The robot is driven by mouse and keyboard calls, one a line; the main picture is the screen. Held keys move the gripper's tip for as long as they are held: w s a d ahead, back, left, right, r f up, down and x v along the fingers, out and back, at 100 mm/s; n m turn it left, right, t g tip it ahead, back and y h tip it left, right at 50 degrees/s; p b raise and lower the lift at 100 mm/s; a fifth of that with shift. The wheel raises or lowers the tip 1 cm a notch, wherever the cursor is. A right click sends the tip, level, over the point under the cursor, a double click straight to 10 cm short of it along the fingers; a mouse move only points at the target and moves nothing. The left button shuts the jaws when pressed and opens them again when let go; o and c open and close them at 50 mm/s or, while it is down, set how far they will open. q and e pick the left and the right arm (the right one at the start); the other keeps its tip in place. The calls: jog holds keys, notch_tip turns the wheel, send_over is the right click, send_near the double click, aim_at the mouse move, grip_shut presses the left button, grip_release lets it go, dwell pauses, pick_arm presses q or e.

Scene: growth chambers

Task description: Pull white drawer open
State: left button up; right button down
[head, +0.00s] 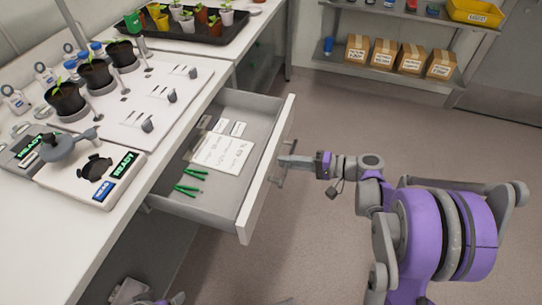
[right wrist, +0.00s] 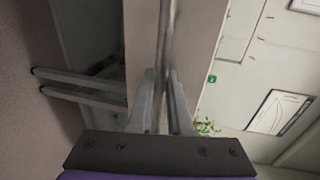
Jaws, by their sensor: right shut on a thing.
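The white drawer (head: 268,170) stands pulled out from under the white bench, with its inside showing. Its metal bar handle (head: 280,172) is on the front face. My right gripper (head: 284,161) reaches in from the right and is shut on the handle. In the right wrist view the two fingers of my right gripper (right wrist: 163,85) close on the handle bar (right wrist: 167,40), in front of the drawer front (right wrist: 200,40). Inside the drawer lie papers and green-handled tools. My left gripper cannot be made out; only a bit of my arm shows at the bottom left.
The white bench (head: 195,120) holds potted seedlings (head: 66,98), a device with READY displays (head: 100,178) and a dark plant tray (head: 185,30). A shelf (head: 400,72) with cardboard boxes stands at the back. The floor (head: 330,240) around the drawer front is clear.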

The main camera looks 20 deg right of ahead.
jog(key=shift+v, duration=0.9)
jog(key=shift+f, duration=0.15)
jog(key=c, duration=0.8)
grip_release()
jog(key=shift+c, duration=0.2)
jog(key=p+v, duration=0.1)
jog(key=v, duration=0.9)
jog(key=shift+s+d+p, duration=0.25)
jog(key=shift+d+p, duration=0.05)
